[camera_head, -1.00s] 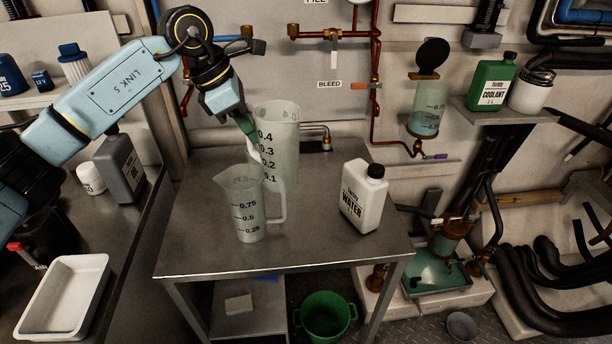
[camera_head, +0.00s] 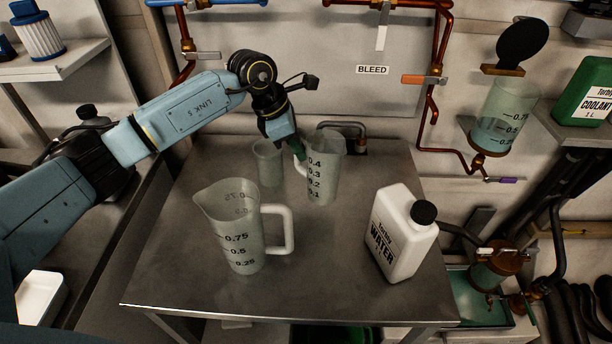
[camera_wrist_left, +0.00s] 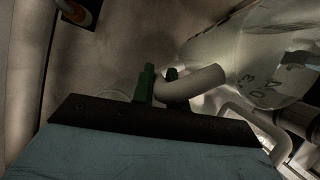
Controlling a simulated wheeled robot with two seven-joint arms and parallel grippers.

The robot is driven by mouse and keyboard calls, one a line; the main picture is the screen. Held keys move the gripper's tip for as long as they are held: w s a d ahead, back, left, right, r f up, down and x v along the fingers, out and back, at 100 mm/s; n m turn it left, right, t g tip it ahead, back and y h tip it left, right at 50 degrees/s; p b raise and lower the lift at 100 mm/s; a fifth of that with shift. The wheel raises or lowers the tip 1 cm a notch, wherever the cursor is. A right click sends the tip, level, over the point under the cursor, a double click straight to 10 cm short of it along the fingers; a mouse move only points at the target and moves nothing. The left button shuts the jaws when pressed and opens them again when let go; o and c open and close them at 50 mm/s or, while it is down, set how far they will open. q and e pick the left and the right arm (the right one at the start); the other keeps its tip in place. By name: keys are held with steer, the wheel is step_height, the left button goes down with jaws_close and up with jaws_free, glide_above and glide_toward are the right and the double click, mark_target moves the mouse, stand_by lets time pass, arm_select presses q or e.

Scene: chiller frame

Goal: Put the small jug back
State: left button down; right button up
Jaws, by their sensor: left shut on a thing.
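The small jug (camera_head: 322,180), translucent with marks 0.1 to 0.4, is upright at the back of the steel table (camera_head: 335,262). My left gripper (camera_head: 299,152), with green fingertips, is shut on the handle at its left side. The wrist view shows the pale handle (camera_wrist_left: 195,84) at the green fingers (camera_wrist_left: 160,85) and the clear jug wall (camera_wrist_left: 262,45) to the right. I cannot tell whether its base touches the table. A larger jug (camera_head: 240,240), marked up to 0.75, stands in front with its handle to the right. My right gripper is not in view.
A clear vessel (camera_head: 267,165) stands just left of the small jug. A white water bottle (camera_head: 398,235) stands at the right of the table. A bent pipe (camera_head: 345,128) runs behind the jug. The middle front of the table is clear.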

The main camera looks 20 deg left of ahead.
mark_target(298, 165)
arm_select(q)
steer(key=shift+f, duration=1.25)
step_height(298, 165, down, 3)
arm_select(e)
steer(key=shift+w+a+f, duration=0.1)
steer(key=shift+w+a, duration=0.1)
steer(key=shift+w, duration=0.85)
arm_select(q)
steer(key=c, duration=1.8)
jaws_free()
steer(key=shift+f, duration=0.15)
steer(key=shift+c, duration=0.2)
steer(key=o, duration=0.5)
steer(key=shift+c, duration=0.2)
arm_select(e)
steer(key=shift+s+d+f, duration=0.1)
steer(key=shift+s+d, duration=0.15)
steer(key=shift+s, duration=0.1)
